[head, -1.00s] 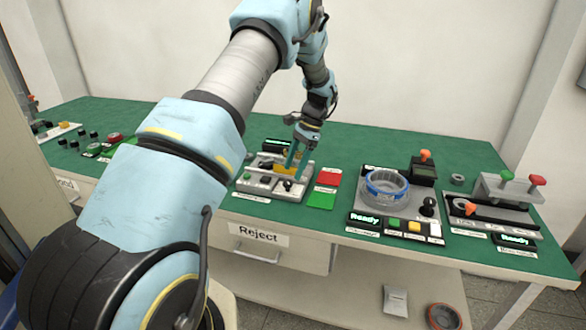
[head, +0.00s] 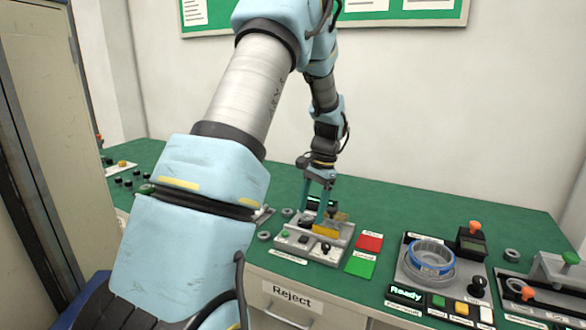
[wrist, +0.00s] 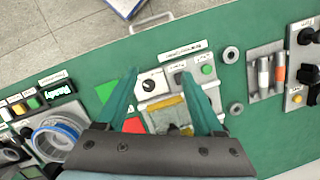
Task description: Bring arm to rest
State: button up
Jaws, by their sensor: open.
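My gripper (head: 320,196) is open, with its teal fingers pointing down above a grey test station (head: 294,248) on the green bench. In the wrist view, my gripper (wrist: 166,100) has its fingers spread apart on either side of the grey station (wrist: 150,108), which has a yellow piece (wrist: 165,112), a black knob and a green button. Nothing shows held between the fingers. In the head view, my arm reaches from the lower left over the bench and bends down to the station. Whether the fingertips touch the station cannot be told.
A red pad (head: 369,242) and a green pad (head: 360,264) lie right of the station. Farther right is a station with a blue-ringed clear part (head: 431,257) and a "Ready" display (head: 405,292). A "Reject" drawer (head: 290,302) is below. A tall cabinet (head: 40,130) stands left.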

jog(key=s+a+r+n+t+h, duration=0.1)
jog(key=s+a+r+n, duration=0.1)
jog(key=s+a+n, duration=0.2)
jog(key=s+a+r+n+t+h, duration=0.1)
jog(key=s+a+r+n, duration=0.2)
jog(key=s+a, duration=0.7)
jog(key=s+n, duration=0.2)
jog(key=s, duration=0.1)
jog(key=shift+s+t, duration=0.3)
jog(key=shift+s, duration=0.1)
